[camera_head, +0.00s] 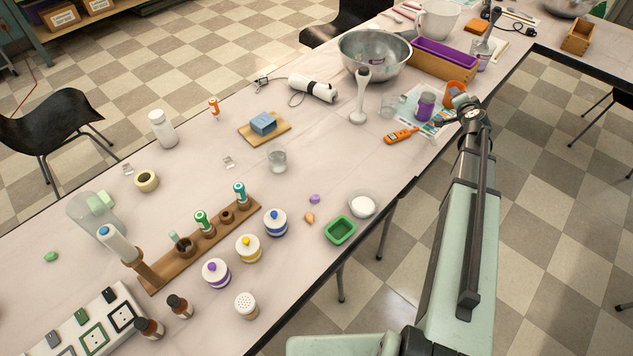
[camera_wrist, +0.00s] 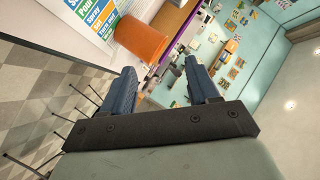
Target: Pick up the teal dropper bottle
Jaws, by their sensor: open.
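The teal dropper bottle (camera_head: 240,193) stands upright in the far right end of a wooden rack (camera_head: 168,271) in the head view. A similar green-capped dropper bottle (camera_head: 203,222) stands in the same rack, nearer the left. My gripper (camera_head: 455,115) is at the right side of the table, far from the rack and beside an orange cup (camera_head: 453,88). In the wrist view my gripper (camera_wrist: 162,78) is open, with nothing between its two dark blue fingers. The orange cup (camera_wrist: 141,40) shows just beyond the fingers there. The teal bottle does not show in the wrist view.
Blue-lidded (camera_head: 276,225), yellow-lidded (camera_head: 248,249) and purple-lidded (camera_head: 216,273) jars stand in front of the rack. A green tray (camera_head: 340,231) is near the front edge. An orange meter (camera_head: 401,136) lies left of my gripper.

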